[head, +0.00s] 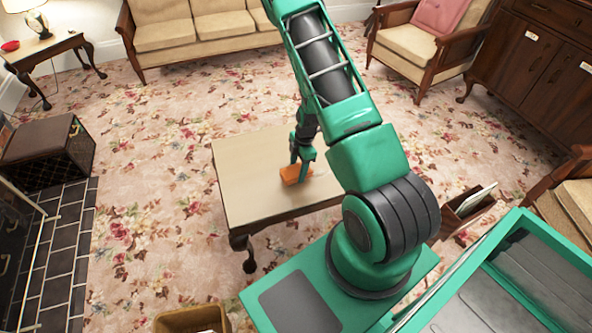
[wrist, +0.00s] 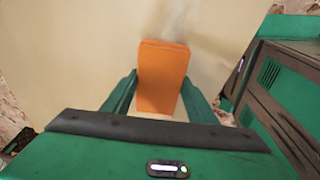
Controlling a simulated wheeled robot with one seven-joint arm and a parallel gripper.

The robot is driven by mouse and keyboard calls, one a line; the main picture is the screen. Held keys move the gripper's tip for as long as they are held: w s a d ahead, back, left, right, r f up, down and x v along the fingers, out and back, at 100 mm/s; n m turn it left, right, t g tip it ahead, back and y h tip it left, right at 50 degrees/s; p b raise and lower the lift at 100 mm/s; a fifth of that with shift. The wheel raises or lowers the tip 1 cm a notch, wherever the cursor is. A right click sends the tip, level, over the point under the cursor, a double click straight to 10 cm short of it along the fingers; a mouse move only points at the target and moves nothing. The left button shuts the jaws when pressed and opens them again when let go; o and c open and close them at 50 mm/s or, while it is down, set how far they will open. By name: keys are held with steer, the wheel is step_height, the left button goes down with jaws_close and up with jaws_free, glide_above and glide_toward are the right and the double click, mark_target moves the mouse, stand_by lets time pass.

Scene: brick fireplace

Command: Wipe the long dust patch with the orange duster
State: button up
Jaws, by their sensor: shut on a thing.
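The orange duster (head: 294,174) is at the table top, held in my gripper (head: 302,162). In the wrist view the duster (wrist: 162,75) stands between the two green fingers of my gripper (wrist: 160,92), which are shut on it. The table (head: 245,190) is low, with a pale top and dark carved legs. A faint greyish dust patch (wrist: 180,22) shows on the table top just beyond the duster in the wrist view. Its full length is hidden by the duster and my gripper. I cannot tell whether the duster touches the surface.
Bare table top lies left of the duster. A sofa (head: 205,28) and an armchair (head: 425,50) stand at the back. A dark chest (head: 45,155) is at the left, a basket (head: 192,318) at the front, and a magazine rack (head: 468,208) right of the table.

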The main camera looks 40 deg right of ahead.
steer(key=shift+f, duration=0.9)
stand_by(0.3)
